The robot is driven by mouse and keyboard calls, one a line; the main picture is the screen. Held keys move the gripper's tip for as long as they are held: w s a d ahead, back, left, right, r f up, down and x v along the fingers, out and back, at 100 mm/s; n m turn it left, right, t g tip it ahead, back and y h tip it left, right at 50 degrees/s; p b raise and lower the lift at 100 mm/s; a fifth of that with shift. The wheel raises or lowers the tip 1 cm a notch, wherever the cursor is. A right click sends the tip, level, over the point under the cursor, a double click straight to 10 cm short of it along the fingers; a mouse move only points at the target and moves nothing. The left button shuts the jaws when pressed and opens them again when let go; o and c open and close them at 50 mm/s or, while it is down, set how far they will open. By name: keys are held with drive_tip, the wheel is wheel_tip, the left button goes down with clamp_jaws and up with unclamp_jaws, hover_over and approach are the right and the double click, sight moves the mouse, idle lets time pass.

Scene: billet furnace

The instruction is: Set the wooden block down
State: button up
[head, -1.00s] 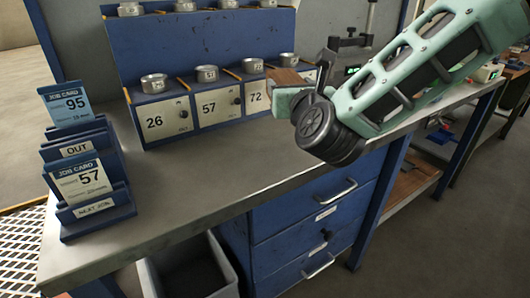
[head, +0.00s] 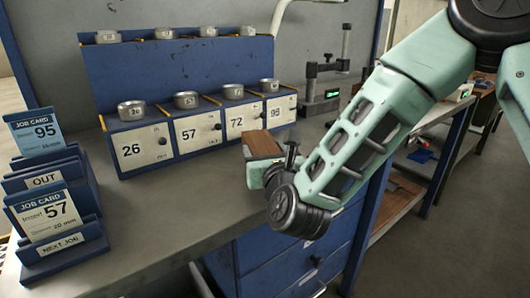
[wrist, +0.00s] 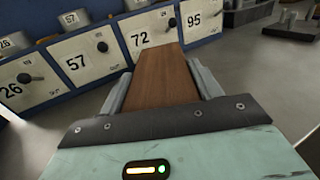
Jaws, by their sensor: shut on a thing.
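The wooden block (head: 264,146) is brown and flat-topped. It is held in my gripper (head: 262,160), in front of the doors marked 72 and 95 in the head view. In the wrist view the wooden block (wrist: 163,80) lies between the two fingers of my gripper (wrist: 160,90), which are shut on its sides. Its far end points toward the 72 door. The block's underside is hidden, so I cannot tell whether it touches the bench.
A grey bench top (head: 180,215) is clear in front of the blue cabinet (head: 180,70) with numbered doors and metal cups. A job card rack (head: 60,215) stands at the left.

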drive_tip(key=o, duration=0.8)
drive_tip(key=shift+f, duration=0.1)
drive_tip(key=o, duration=0.4)
drive_tip(key=shift+r, duration=0.2)
